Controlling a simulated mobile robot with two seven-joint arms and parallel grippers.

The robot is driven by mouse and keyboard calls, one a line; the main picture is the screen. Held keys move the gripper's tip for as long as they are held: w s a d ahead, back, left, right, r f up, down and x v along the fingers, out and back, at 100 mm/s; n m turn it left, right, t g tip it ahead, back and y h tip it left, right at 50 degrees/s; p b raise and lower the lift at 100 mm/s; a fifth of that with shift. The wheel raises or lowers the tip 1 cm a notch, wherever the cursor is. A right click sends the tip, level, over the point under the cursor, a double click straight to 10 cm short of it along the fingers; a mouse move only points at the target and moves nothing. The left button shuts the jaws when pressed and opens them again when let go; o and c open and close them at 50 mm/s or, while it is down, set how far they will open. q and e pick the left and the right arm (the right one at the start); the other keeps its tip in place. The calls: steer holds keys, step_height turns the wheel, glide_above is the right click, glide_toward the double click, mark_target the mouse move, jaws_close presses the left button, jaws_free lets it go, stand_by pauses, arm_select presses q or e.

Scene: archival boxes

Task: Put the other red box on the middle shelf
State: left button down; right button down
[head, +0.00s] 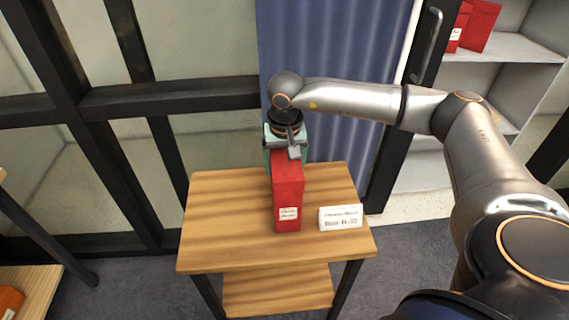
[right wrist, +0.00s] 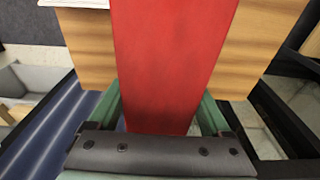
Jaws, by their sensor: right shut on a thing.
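A red box (head: 287,198) with a white label stands upright on the wooden table. It fills the middle of the right wrist view (right wrist: 172,60). My right gripper (head: 286,152) is at the back end of the box, with its green fingers on either side of it in the right wrist view (right wrist: 162,112), shut on it. At the upper right is a grey shelf unit (head: 510,46). More red (head: 480,24) stands on one of its shelves, partly cut off by the frame. My left gripper is not in view.
A white label card (head: 341,217) stands on the table (head: 220,225) right of the box. A blue corrugated panel (head: 325,50) and dark-framed glass stand behind. Shelf space below the red things looks empty. An orange-red thing (head: 10,300) lies at lower left.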

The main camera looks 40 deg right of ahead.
jaws_free()
steer(key=shift+f, duration=0.1)
